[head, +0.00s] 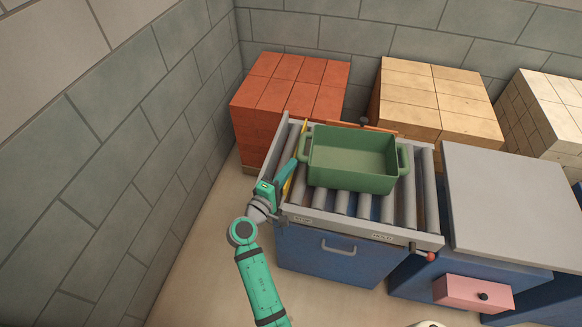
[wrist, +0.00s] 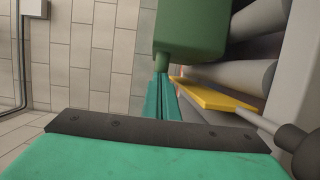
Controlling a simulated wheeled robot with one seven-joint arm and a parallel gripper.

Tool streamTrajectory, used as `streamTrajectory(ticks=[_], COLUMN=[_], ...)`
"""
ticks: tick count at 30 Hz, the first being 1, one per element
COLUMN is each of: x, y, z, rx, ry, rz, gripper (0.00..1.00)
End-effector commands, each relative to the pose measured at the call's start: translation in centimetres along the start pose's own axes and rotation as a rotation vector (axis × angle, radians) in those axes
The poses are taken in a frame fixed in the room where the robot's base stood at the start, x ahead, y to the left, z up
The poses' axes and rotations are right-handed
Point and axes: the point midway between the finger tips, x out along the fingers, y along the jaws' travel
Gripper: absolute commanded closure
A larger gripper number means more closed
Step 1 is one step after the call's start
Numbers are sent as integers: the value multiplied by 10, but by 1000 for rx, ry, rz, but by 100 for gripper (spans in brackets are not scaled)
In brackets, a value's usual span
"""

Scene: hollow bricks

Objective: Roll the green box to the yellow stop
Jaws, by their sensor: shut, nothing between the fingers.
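The green box (head: 355,178) is an open tray with a handle at each end. It sits upright on the grey rollers, left of their middle. The yellow stop (head: 288,186) is a thin bar across the left end of the rollers. In the wrist view the stop (wrist: 215,95) lies right of my fingers. My gripper (head: 294,165) is shut and empty, at the box's left handle. In the wrist view my fingertips (wrist: 162,78) are close to the handle of the green box (wrist: 190,28). I cannot tell whether they touch, or whether box and stop touch.
The roller table has a grey front rail (head: 345,226) and a red-knobbed lever (head: 431,256). Red bricks (head: 290,85) and tan bricks (head: 440,95) are stacked behind. A grey-topped bench (head: 515,205) stands right, with a pink drawer (head: 475,293). A block wall (head: 130,150) rises left.

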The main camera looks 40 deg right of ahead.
Motion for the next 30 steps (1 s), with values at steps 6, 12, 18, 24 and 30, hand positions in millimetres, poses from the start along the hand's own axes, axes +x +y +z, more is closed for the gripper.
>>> streamTrajectory(ticks=[6,12,18,24,30], x=[-27,-71,-100,-117,-123], y=[0,-1,0,0,0], z=[-22,-20,-14,-14,-18], rx=[0,1,1,1,1], ry=[3,2,-11,-12,-4], rz=[0,-2,-1,-1,0], gripper=[100,100,100,100,100])
